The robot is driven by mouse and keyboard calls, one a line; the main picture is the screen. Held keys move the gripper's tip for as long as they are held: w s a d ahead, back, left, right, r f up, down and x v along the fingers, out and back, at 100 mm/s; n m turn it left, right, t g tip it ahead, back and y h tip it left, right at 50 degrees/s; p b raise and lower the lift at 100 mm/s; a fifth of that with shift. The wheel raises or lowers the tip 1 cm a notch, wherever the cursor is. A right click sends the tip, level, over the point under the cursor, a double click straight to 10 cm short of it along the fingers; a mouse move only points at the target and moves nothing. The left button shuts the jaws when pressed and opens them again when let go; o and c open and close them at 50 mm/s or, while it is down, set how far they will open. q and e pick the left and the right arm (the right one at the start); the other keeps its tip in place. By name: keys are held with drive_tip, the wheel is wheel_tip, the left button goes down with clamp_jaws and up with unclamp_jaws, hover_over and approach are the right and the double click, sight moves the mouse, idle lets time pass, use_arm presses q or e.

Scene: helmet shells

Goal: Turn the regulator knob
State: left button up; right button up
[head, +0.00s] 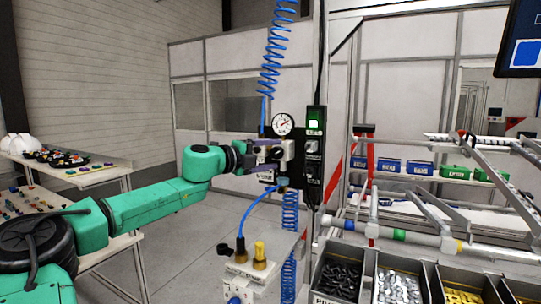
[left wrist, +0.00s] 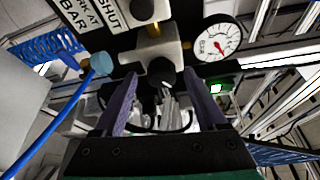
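The regulator is a light grey block (head: 287,150) on a black panel, with a round white gauge (head: 283,124) above it. In the left wrist view the gauge (left wrist: 217,42) is at upper right, and the black regulator knob (left wrist: 162,76) sticks out below the grey block (left wrist: 150,52). My left gripper (head: 264,153) reaches the regulator from the left. In the left wrist view, its two purple-grey fingers (left wrist: 162,82) stand apart on either side of the knob, with a gap showing on both sides. The fingers hide the knob in the head view. My right gripper is not seen.
A black switch box with a green light (head: 314,124) is just right of the regulator. Blue coiled hose (head: 273,55) hangs above, and a blue tube (head: 257,205) runs below to a grey fitting block (head: 245,272). Parts bins (head: 340,278) stand at lower right.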

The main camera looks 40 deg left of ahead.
use_arm(q)
drive_tip(key=shift+s+b, duration=0.35)
drive_tip(key=shift+b, duration=0.15)
drive_tip(key=s+a+r+b, duration=0.1)
drive_tip(key=s+b, duration=0.7)
drive_tip(key=s, duration=0.6)
drive_tip(key=shift+w+a, duration=0.1)
